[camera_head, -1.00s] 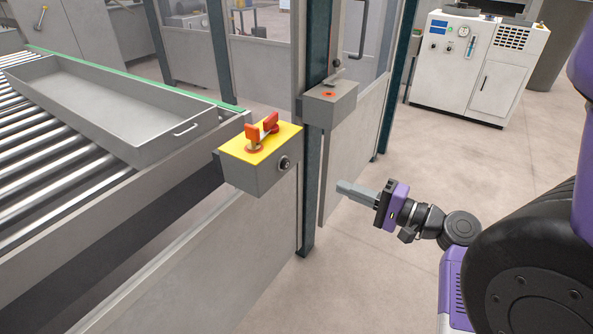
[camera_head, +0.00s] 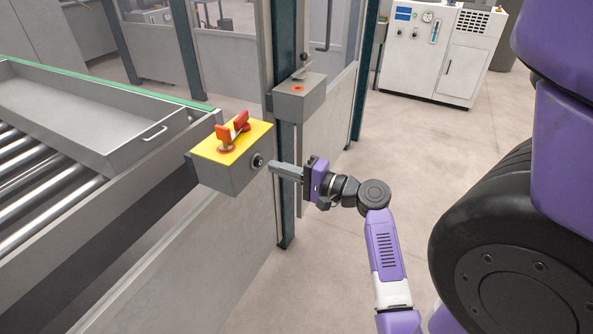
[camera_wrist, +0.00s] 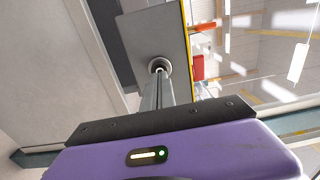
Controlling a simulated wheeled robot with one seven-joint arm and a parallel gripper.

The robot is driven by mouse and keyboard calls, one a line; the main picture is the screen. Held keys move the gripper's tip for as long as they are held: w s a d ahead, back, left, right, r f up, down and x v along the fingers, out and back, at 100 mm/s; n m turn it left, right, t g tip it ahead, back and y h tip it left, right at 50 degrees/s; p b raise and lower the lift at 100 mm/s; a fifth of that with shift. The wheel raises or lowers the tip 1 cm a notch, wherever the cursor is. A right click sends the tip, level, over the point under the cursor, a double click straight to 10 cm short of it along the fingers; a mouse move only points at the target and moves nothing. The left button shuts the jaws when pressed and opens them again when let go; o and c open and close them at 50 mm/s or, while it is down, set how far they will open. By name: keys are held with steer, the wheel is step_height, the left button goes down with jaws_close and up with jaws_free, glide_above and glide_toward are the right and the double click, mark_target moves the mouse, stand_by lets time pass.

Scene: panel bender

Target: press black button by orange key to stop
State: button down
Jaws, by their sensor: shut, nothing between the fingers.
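A grey box with a yellow top (camera_head: 212,172) is mounted by the rail beside the conveyor. An orange-red key switch (camera_head: 233,133) sits on its yellow top. The round black button (camera_head: 258,160) is on the box's right side face, and it also shows in the wrist view (camera_wrist: 159,65). My gripper (camera_head: 271,167) is shut and empty, with its fingertips at or very close to the button. In the wrist view the fingers (camera_wrist: 160,92) point straight at the button and cover its lower part. I cannot tell whether they touch it.
A second grey box (camera_head: 298,97) with an orange-ringed part is on the dark post just behind my gripper. A metal tray (camera_head: 90,110) lies on the roller conveyor (camera_head: 40,185) at left. A white cabinet (camera_head: 440,55) stands at the back.

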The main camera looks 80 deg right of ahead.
mark_target(259, 162)
steer(key=shift+x, duration=1.2)
